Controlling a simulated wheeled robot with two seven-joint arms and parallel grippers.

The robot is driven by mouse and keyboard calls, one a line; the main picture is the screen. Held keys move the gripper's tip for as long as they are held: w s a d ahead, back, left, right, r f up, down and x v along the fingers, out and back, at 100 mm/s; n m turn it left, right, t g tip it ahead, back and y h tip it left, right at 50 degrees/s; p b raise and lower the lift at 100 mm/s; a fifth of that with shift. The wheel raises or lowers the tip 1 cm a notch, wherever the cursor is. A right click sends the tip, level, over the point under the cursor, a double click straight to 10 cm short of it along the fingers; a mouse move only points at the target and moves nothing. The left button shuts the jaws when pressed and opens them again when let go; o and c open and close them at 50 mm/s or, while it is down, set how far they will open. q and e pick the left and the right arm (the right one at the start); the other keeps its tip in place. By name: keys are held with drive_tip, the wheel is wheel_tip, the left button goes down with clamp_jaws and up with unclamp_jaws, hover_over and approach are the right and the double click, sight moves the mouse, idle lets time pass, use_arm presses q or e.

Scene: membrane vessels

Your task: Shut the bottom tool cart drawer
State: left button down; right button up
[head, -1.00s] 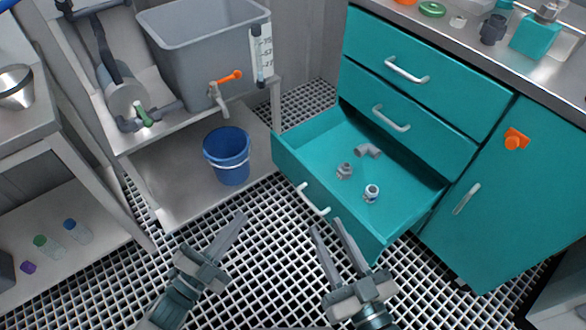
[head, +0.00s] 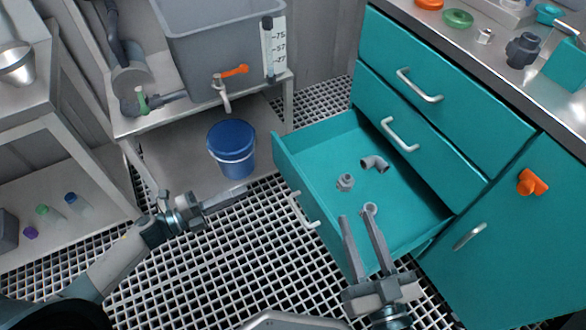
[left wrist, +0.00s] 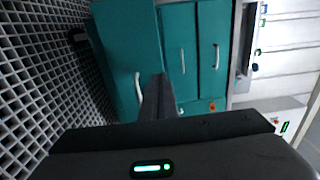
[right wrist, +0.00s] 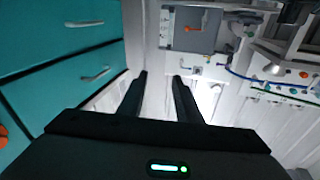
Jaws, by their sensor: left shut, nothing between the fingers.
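The teal bottom drawer (head: 292,168) of the tool cart is pulled well out over the floor grating. Its pale handle (head: 302,210) is on the front face and also shows in the left wrist view (left wrist: 138,90). My left gripper (head: 243,191) is shut and empty, left of the drawer front, pointing towards it with a gap between. My right gripper (head: 357,217) is open and empty; in the head view its fingers overlap the drawer's near front corner. I cannot tell how high above the drawer they are.
Inside the drawer lie a grey elbow (head: 375,163), a grey fitting (head: 345,182) and another fitting (head: 370,208), partly covered by my right finger. The two upper drawers are shut. A blue bucket (head: 231,148) stands left of the drawer, under the grey tank (head: 215,45).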

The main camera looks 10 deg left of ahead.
sight(295, 169)
use_arm(q)
drive_tip(key=shift+a, duration=0.1)
idle(0.3)
